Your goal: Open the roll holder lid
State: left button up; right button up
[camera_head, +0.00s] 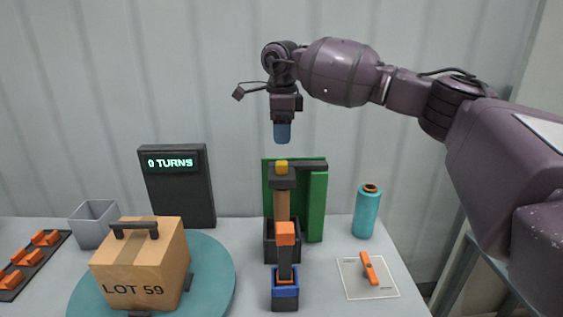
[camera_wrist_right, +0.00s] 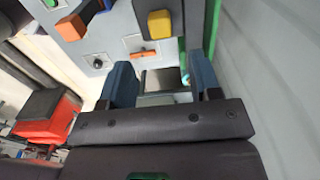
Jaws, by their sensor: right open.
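A green upright holder (camera_head: 317,205) stands at the back middle of the table, with a dark bar (camera_head: 312,165) across its top. A yellow knob (camera_head: 281,167) sits on the dark block in front of this bar. I cannot tell for sure which part is the lid. My right gripper (camera_head: 282,140) hangs pointing down above the yellow knob, apart from it. In the right wrist view the blue fingertips (camera_wrist_right: 163,83) are spread with nothing held between them. A yellow piece (camera_wrist_right: 160,23) shows beyond them. My left gripper is out of view.
A cardboard box (camera_head: 140,265) sits on a teal turntable (camera_head: 217,285) at left, before a dark "0 TURNS" display (camera_head: 180,190). An orange-and-blue post stands in front of the holder.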

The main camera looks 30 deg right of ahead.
aim_at(282, 162)
notch_tip(282, 162, down, 9)
jog(key=shift+f+p, duration=0.15)
jog(key=shift+p, duration=0.2)
jog(key=shift+c, duration=0.3)
grip_shut()
